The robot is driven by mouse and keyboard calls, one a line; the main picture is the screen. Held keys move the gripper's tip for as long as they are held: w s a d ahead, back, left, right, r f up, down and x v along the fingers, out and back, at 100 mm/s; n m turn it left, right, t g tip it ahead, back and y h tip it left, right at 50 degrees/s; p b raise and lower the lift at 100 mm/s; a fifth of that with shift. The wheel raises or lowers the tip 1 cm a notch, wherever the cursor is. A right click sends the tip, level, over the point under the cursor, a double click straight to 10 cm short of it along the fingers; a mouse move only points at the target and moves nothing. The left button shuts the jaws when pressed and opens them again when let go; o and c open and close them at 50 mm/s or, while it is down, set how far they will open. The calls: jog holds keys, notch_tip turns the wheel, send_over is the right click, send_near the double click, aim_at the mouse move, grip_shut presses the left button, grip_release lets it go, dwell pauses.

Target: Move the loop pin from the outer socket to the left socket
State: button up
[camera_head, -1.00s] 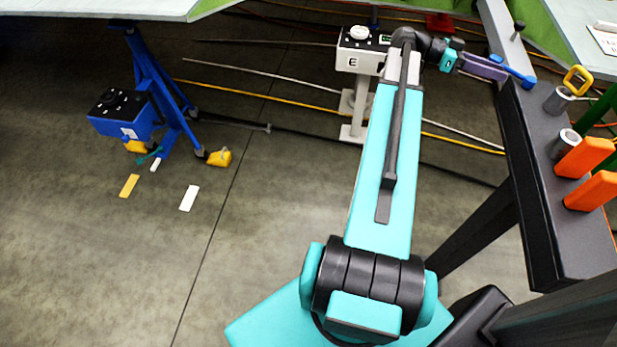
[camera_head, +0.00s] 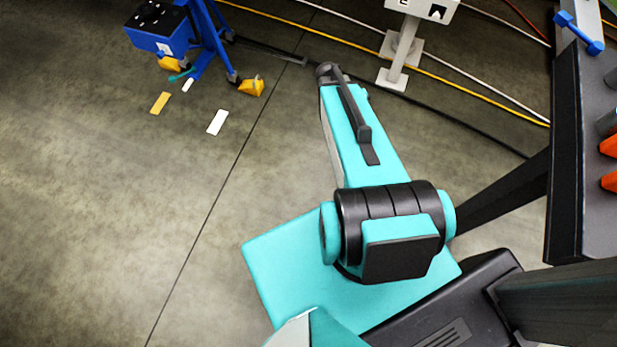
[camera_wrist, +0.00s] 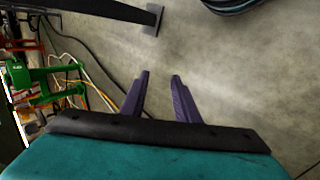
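The loop pin is not visible in either current view. Two grey sockets show only in part at the right edge of the head view, an upper one (camera_head: 612,76) and a lower one (camera_head: 606,123), on a dark beam (camera_head: 568,150). I cannot tell which is the outer or the left socket. My gripper (camera_wrist: 161,80) shows in the wrist view with its two purple fingers apart and nothing between them. It points at bare concrete floor, away from the sockets. The head view does not show my gripper.
A blue handle-shaped piece (camera_head: 580,33) sits at the beam's upper end, and orange blocks (camera_head: 609,146) are at the right edge. A blue stand (camera_head: 205,45) is upper left, a white post (camera_head: 402,50) top centre. Cables cross the floor. Green and red frames (camera_wrist: 45,85) stand left in the wrist view.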

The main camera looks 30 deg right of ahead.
jog(key=s+a+f+n+y, duration=0.1)
jog(key=s+a+f, duration=0.3)
jog(key=a, duration=0.5)
jog(key=s+a+f+n+y, duration=0.2)
jog(key=s+a+f+n, duration=0.2)
jog(key=a, duration=0.5)
jog(key=s+a+f+n+y, duration=0.2)
jog(key=s+a+f+n, duration=0.1)
jog(key=a, duration=0.7)
jog(key=shift+s+f+g, duration=0.3)
jog(key=shift+s+f, duration=0.3)
jog(key=shift+f, duration=0.2)
